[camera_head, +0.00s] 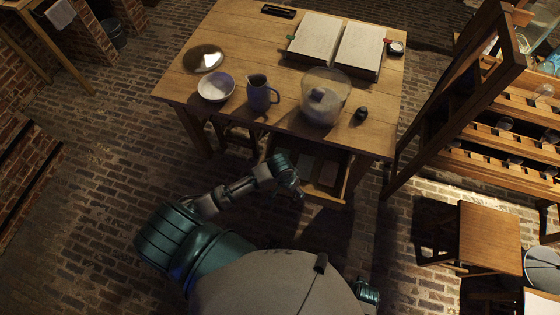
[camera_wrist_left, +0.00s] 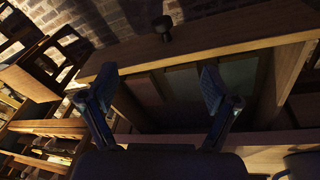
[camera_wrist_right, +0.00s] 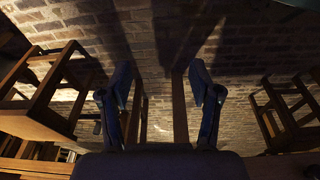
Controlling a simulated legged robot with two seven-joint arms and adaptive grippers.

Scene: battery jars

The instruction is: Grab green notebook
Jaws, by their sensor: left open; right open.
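An open drawer (camera_head: 343,184) juts from the front of the wooden table (camera_head: 222,50). A dull green flat thing, likely the green notebook (camera_head: 305,164), lies inside beside a reddish-brown flat one (camera_head: 328,173). My right gripper (camera_wrist_right: 160,84) is open and empty, facing the brick floor.
A wooden rack (camera_head: 460,85) and stool (camera_head: 488,237) stand right.

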